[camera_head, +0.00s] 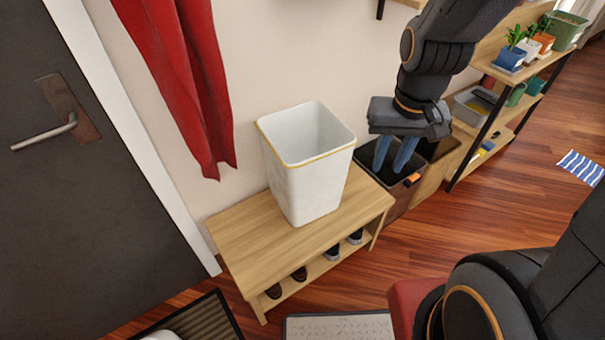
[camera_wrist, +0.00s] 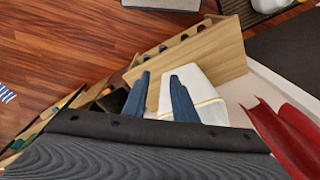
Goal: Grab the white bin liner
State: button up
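The white bin liner (camera_head: 309,185) is a tall, tapered, open-topped white container with a yellow line round its rim. It stands upright on a wooden bench (camera_head: 235,232). In the wrist view the liner (camera_wrist: 207,82) shows behind and beside the right finger. My gripper (camera_head: 391,168) points down over a dark open bin (camera_head: 397,196), to the right of the liner and apart from it. Its two blue fingers stand apart with nothing held between them; the wrist view also shows the gripper (camera_wrist: 160,80) open. The fingers hide part of the dark bin's inside.
Shoes (camera_head: 300,273) sit on the bench's lower shelf. A red cloth (camera_head: 185,75) hangs on the wall at left, near a dark door (camera_head: 60,210). A shelf with plants and boxes (camera_head: 500,75) stands at right.

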aim_at(308, 150)
jog(key=u, duration=2.55)
jog(key=k, duration=1)
jog(key=z, duration=1)
jog(key=i, duration=1)
jog(key=u, duration=0.05)
